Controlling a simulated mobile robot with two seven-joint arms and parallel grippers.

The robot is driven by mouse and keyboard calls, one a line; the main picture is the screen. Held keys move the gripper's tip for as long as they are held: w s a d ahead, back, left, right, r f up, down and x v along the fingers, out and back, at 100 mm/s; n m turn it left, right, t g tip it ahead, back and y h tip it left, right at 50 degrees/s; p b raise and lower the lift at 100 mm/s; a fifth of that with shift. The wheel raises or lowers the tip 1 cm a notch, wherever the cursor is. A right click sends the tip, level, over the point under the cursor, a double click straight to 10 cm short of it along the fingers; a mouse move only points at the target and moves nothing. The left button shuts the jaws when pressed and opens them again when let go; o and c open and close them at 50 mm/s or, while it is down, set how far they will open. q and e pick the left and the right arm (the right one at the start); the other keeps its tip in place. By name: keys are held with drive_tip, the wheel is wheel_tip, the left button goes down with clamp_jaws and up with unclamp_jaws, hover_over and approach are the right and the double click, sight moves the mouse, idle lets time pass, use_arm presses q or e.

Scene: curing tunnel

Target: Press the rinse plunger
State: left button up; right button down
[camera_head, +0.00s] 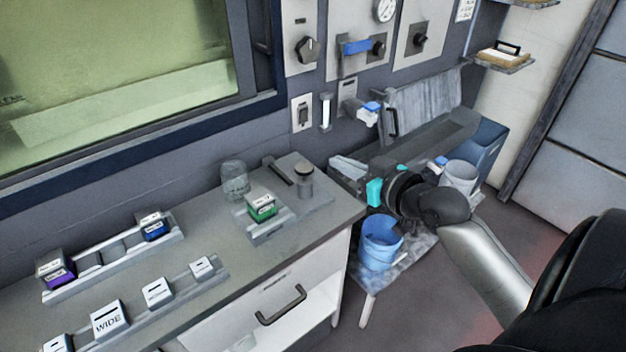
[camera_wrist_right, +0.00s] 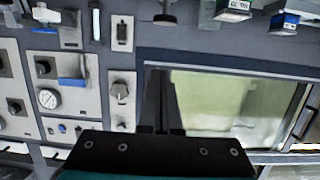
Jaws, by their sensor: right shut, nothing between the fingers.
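A short grey cylinder with a dark round top (camera_head: 304,178), which looks like the rinse plunger, stands upright on a plate at the counter's right corner. In the upside-down right wrist view, a dark round piece (camera_wrist_right: 165,17) at the top edge may be the same part. My left gripper is not in view.
A dark lever (camera_head: 277,170), a glass jar (camera_head: 235,178) and a green-labelled box (camera_head: 261,206) stand near the plunger. The blue bucket (camera_head: 381,243) sits on a low stand. A wall panel with a blue lever (camera_head: 357,47) is behind. Racks with small boxes (camera_head: 152,227) occupy the counter's left.

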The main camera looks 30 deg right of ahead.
drive_tip(key=shift+s+a+r, duration=0.15)
drive_tip(key=shift+s+a, duration=0.05)
drive_tip(key=shift+w, duration=0.1)
drive_tip(key=b, duration=0.1)
hover_over(304, 169)
drive_tip(key=s, duration=0.2)
wheel_tip(304, 169, down, 2)
drive_tip(key=shift+d+f+b, duration=0.15)
drive_tip(key=shift+f+b, duration=0.15)
drive_tip(key=shift+f, duration=0.85)
drive_tip(key=shift+d+f+b, duration=0.15)
drive_tip(key=shift+f+b, duration=0.1)
drive_tip(key=shift+f, duration=0.85)
